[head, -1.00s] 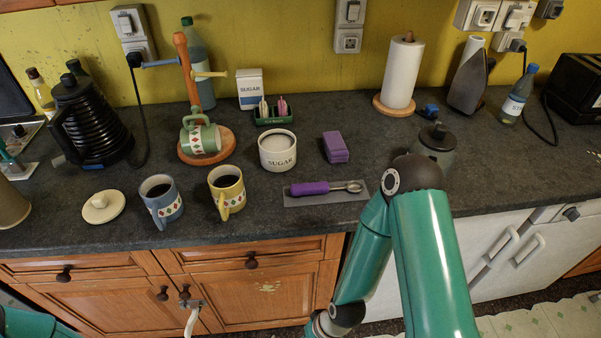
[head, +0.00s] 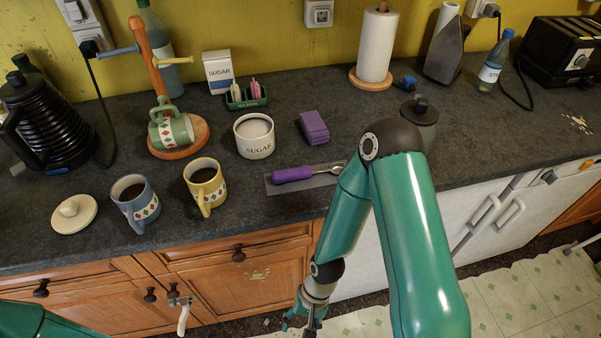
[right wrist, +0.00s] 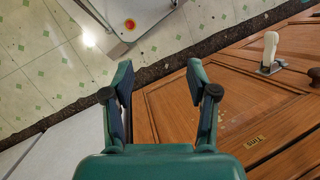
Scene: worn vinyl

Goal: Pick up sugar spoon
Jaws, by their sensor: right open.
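The sugar spoon with a purple handle (head: 293,174) and metal bowl lies on a grey mat (head: 284,188) near the counter's front edge. The open sugar pot (head: 254,137), labelled SUGAR, stands behind and left of it. My right gripper (head: 306,327) hangs low in front of the cabinets, below the counter edge and well away from the spoon. In the right wrist view my right gripper (right wrist: 161,100) is open and empty, with floor and cabinet doors beyond it. My left gripper is out of view; only a piece of my left arm shows at the bottom left.
A blue mug (head: 138,203) and a yellow mug (head: 206,186), both with dark drinks, stand left of the mat. A cream lid (head: 74,213) lies farther left. A purple sponge (head: 314,127) and a dark lidded jar (head: 420,115) are behind the mat. Cabinet knobs jut out below.

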